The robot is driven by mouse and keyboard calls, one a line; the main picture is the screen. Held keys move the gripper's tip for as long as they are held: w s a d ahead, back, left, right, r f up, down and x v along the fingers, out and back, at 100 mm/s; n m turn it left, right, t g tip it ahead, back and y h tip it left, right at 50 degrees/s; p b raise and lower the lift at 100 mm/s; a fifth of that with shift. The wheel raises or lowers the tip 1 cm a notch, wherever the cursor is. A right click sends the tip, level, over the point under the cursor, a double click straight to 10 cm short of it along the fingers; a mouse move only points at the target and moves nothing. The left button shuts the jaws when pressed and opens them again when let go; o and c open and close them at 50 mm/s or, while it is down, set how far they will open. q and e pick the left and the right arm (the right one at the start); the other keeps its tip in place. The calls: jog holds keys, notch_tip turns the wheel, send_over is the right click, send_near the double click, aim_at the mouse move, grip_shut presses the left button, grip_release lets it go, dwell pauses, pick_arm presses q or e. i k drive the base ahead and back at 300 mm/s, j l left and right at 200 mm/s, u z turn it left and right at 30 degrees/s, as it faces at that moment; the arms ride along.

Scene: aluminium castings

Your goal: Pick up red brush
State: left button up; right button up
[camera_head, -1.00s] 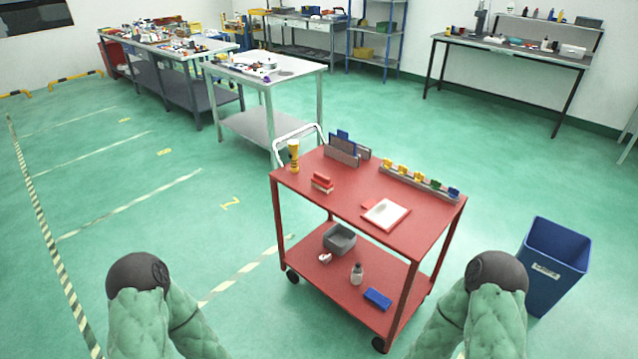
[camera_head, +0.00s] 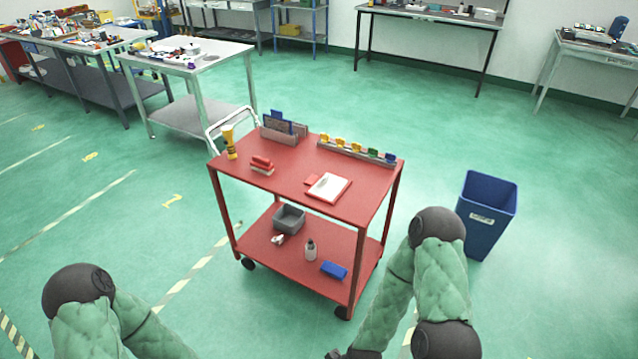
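The red brush (camera_head: 262,162) appears to be the small item with a red top and a pale lower part. It lies on the top shelf of the red cart (camera_head: 290,187), near its left side. My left arm comes in at the lower left, but its gripper is outside the frame. My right arm comes in at the lower right, in front of the cart. A dark part of its hand end (camera_head: 350,354) just shows at the bottom edge, cut off, so its fingers cannot be judged. Neither arm touches the brush.
A yellow flashlight-like item (camera_head: 229,143), a grey holder (camera_head: 279,136), a row of coloured pieces (camera_head: 356,148) and a white pad (camera_head: 328,187) share the top shelf. A blue bin (camera_head: 487,215) stands right of the cart. Floor in front is clear.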

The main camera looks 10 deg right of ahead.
aim_at(261, 165)
jog(key=i+j+z, duration=0.15)
jog(key=i+j, duration=0.75)
